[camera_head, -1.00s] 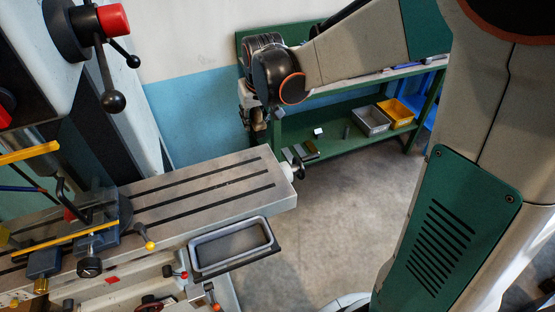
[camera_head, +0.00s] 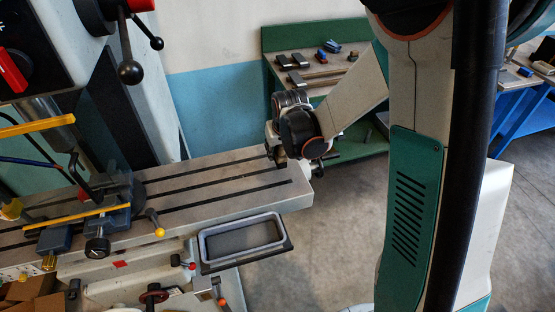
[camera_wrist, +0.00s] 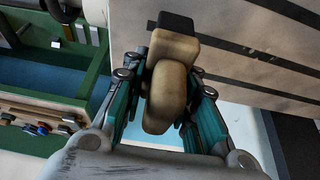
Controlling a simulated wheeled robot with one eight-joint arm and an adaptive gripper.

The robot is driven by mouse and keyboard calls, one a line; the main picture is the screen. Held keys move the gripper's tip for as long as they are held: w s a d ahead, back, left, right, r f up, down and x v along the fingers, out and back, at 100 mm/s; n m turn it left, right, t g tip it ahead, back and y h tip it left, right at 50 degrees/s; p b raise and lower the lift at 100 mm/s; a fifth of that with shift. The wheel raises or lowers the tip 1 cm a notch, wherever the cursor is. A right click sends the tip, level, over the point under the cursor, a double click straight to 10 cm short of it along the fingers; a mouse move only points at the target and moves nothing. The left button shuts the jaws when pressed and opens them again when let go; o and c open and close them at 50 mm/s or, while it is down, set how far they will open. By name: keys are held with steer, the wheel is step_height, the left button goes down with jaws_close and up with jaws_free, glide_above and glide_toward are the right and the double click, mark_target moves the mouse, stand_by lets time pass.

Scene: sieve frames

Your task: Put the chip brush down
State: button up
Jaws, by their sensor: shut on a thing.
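The chip brush (camera_wrist: 168,95) fills the middle of the wrist view, with a tan, wood-like handle and a black end (camera_wrist: 178,22) at the top. My gripper (camera_wrist: 170,80) has its teal fingers closed on both sides of the handle. In the head view my gripper (camera_head: 273,146) hangs at the right end of the slotted machine table (camera_head: 225,175). The brush is mostly hidden there by my wrist and is hard to make out. I cannot tell whether it touches the table.
A vise (camera_head: 105,215) with yellow bars stands on the table's left part. A grey-rimmed tray (camera_head: 243,238) sits at the front edge. Machine levers (camera_head: 130,72) hang at upper left. A green bench (camera_head: 290,40) with tools stands behind. The table's right half looks clear.

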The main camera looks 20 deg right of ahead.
mark_target(278, 158)
steer(key=shift+f+b, duration=0.45)
steer(key=shift+f, duration=1.5)
steer(key=shift+f, duration=0.2)
steer(key=o, duration=1.1)
steer(key=shift+r, duration=0.15)
